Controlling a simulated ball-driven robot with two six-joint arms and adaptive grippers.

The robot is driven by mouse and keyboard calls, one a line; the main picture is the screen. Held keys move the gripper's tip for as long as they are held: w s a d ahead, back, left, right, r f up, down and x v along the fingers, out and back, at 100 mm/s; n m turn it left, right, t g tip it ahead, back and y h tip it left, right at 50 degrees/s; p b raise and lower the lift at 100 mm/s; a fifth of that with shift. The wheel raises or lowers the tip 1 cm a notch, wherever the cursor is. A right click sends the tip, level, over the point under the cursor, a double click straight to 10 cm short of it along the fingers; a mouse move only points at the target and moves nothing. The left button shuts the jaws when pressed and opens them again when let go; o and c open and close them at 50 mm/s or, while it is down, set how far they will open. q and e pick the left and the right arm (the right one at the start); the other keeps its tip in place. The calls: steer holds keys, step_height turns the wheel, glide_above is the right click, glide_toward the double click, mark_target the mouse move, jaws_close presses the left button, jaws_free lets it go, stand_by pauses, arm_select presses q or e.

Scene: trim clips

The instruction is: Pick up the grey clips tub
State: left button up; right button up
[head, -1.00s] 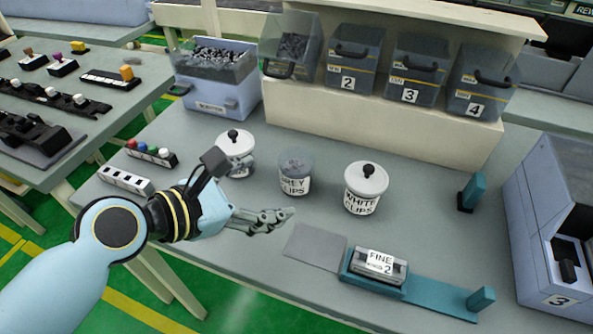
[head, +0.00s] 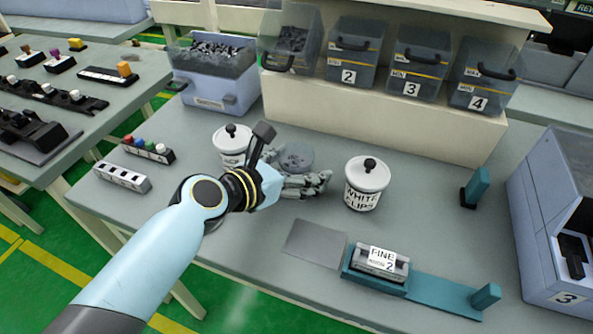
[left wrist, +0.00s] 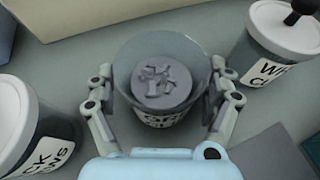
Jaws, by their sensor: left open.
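The grey clips tub (head: 297,156) stands on the table between two white-lidded tubs. It is open-topped and clear-walled, with grey clips inside. In the head view my left gripper (head: 318,185) hides most of its front and label. In the left wrist view the tub (left wrist: 163,80) sits between the two fingers of my left gripper (left wrist: 162,112), which is open, one finger at each side. I cannot tell whether the fingers touch its wall. My right gripper is not in view.
The white clips tub (head: 367,184) stands close on the right, and another white-lidded tub (head: 232,142) close on the left. A grey pad (head: 314,244) and a teal fixture holding a "FINE" box (head: 381,262) lie in front. Bins stand on a raised shelf (head: 390,116) behind.

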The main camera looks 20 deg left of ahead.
arm_select(q)
steer(key=c, duration=1.6)
